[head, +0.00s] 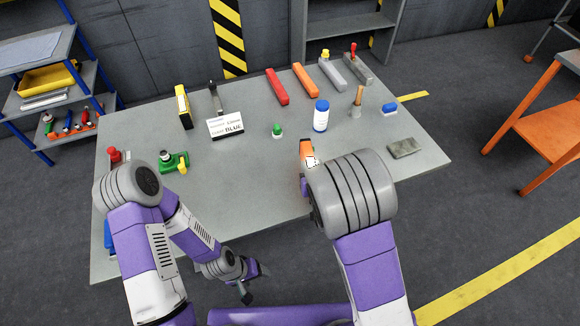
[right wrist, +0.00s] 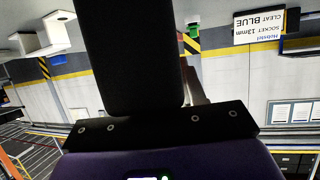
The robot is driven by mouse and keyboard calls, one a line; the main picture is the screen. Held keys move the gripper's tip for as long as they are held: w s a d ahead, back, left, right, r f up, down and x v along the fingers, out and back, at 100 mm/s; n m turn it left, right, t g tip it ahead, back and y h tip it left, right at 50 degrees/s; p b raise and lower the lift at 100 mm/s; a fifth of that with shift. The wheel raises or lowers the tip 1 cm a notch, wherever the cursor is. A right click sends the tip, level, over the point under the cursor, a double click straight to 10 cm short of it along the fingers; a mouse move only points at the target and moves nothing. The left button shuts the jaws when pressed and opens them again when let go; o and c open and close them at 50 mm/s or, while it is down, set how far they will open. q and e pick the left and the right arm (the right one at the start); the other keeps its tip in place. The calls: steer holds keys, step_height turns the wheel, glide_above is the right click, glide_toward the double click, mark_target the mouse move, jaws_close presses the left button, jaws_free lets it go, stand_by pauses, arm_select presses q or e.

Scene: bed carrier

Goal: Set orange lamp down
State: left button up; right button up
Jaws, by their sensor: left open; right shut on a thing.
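The orange lamp (head: 307,150) shows over the middle right of the grey table (head: 240,190), with an orange body and a pale patch on its lower part. My right gripper (head: 305,180) is shut on it; the fingers are mostly hidden behind my right wrist. I cannot tell whether the lamp touches the table. In the right wrist view a large dark block (right wrist: 130,55) fills the upper middle, and the lamp's orange is not visible there. My left gripper (head: 252,283) is open and empty near the table's front edge, low in the head view.
A white bottle (head: 320,116) and a green knob (head: 277,131) stand just behind the lamp. A grey block (head: 404,148) lies to the right. A white card (head: 225,127) and green clamp (head: 173,162) are left. Table between clamp and lamp is clear.

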mark_target(305, 157)
steer(key=shift+n+y, duration=0.6)
steer(key=w+a+r+b, duration=0.1)
steer(key=w+a+r, duration=0.1)
steer(key=w, duration=0.1)
steer(key=shift+w+r+b, duration=0.2)
steer(key=shift+r+b, duration=0.05)
steer(key=shift+b, duration=0.1)
steer(key=shift+n+g+y, duration=0.3)
steer(key=shift+n+y, duration=0.4)
steer(key=shift+y, duration=0.1)
steer(key=r, duration=0.2)
steer(key=w+r+b, duration=0.1)
steer(key=r, duration=0.1)
steer(key=w+r, duration=0.1)
steer(key=r, duration=0.1)
step_height(305, 157, down, 10)
steer(key=b, duration=0.4)
steer(key=shift+r, duration=0.15)
steer(key=o, duration=1.2)
